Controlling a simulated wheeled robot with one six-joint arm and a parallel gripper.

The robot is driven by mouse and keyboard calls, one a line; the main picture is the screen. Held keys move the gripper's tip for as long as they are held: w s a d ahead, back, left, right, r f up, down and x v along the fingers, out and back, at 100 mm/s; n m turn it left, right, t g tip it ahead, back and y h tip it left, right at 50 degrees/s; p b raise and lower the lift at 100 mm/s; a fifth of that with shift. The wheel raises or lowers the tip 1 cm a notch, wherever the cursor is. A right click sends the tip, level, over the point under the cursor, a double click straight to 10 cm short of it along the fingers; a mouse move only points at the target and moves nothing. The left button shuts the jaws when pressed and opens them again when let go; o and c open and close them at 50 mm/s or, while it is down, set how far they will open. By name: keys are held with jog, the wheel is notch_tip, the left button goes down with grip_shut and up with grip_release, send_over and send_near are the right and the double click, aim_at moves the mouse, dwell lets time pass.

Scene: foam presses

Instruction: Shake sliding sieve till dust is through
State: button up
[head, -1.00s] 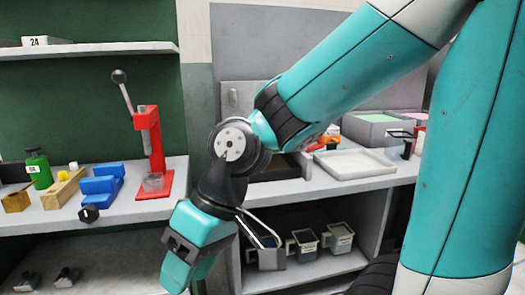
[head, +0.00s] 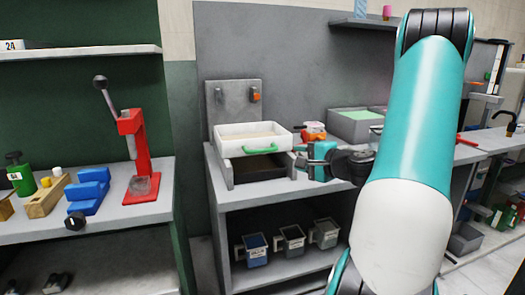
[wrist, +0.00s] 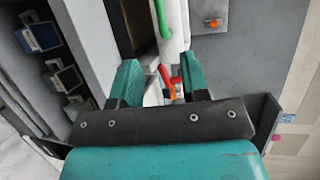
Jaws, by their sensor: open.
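The sliding sieve (head: 232,131) is a white, shallow box with a green handle (head: 265,147) on its front. It sits on a grey frame (head: 229,175) with a dark opening below. A tan layer shows inside the sieve; whether it is dust I cannot tell. My gripper (head: 303,161) is open and empty, just right of the sieve's front corner, near handle height. In the wrist view, my gripper (wrist: 162,84) has its two teal fingers spread, and the green handle (wrist: 161,20) lies ahead beyond the fingertips, apart from them.
A grey back panel with an orange knob (head: 254,95) stands behind the sieve. A red-and-white item (head: 312,131) and a grey bin with a green top (head: 357,115) are to the right. Several containers (head: 291,240) stand on the lower shelf. A red press (head: 137,160) stands at left.

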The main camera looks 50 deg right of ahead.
aim_at(264, 151)
jog(key=p+x, duration=0.3)
jog(key=x, duration=1.3)
jog(key=shift+w+a+f, duration=0.1)
jog(key=shift+w+a, duration=0.05)
jog(key=shift+w, duration=0.1)
grip_shut()
